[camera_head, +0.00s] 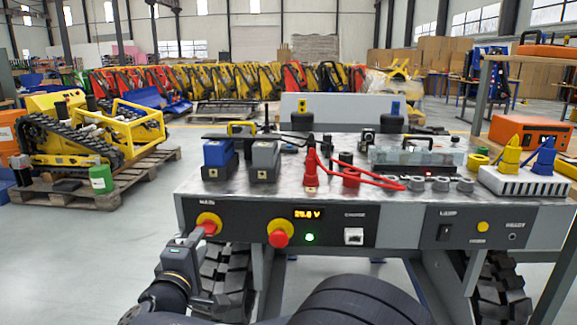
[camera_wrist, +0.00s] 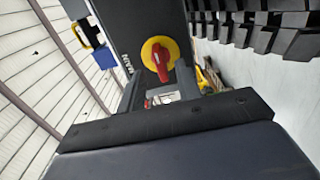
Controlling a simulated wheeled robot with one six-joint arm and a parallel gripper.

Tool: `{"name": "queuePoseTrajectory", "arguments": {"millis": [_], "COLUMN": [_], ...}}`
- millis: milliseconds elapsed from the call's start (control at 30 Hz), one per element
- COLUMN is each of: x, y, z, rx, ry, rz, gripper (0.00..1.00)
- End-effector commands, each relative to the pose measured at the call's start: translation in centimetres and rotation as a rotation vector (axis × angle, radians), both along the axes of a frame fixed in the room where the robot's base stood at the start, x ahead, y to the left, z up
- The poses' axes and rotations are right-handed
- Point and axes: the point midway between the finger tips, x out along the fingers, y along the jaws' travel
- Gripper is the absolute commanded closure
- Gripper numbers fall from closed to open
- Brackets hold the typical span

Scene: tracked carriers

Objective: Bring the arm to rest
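My gripper (camera_head: 198,238) is in front of the lower left of the carrier's control panel (camera_head: 383,228), close to the red-and-yellow rotary switch (camera_head: 208,222) under the label MAIN. In the wrist view the switch's red handle (camera_wrist: 161,62) stands on a yellow disc, just beyond my gripper (camera_wrist: 168,92). The two dark fingers stand apart with a gap between them, and I see nothing held there. The head view does not show clearly whether a fingertip touches the switch. My dark arm crosses the bottom of the head view.
The panel also has a red stop button (camera_head: 279,233), a lit 25.6 V display (camera_head: 307,214) and a green lamp (camera_head: 310,238). Blue (camera_head: 220,160) and grey (camera_head: 264,160) blocks and red cables stand on top.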

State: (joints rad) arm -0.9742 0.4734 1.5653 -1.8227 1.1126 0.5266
Motion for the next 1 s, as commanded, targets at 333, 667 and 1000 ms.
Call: {"name": "queuePoseTrajectory", "arguments": {"millis": [333, 667, 1000], "x": [2.5, 2.5, 2.5], "y": [-0.2, -0.2, -0.1], "z": [0.1, 0.3, 0.4], "rx": [-0.168, -0.429, -0.663], "ry": [0.013, 0.034, 0.052], "rz": [0.0, 0.0, 0.0], "gripper": [0.67, 0.67, 0.67]}}
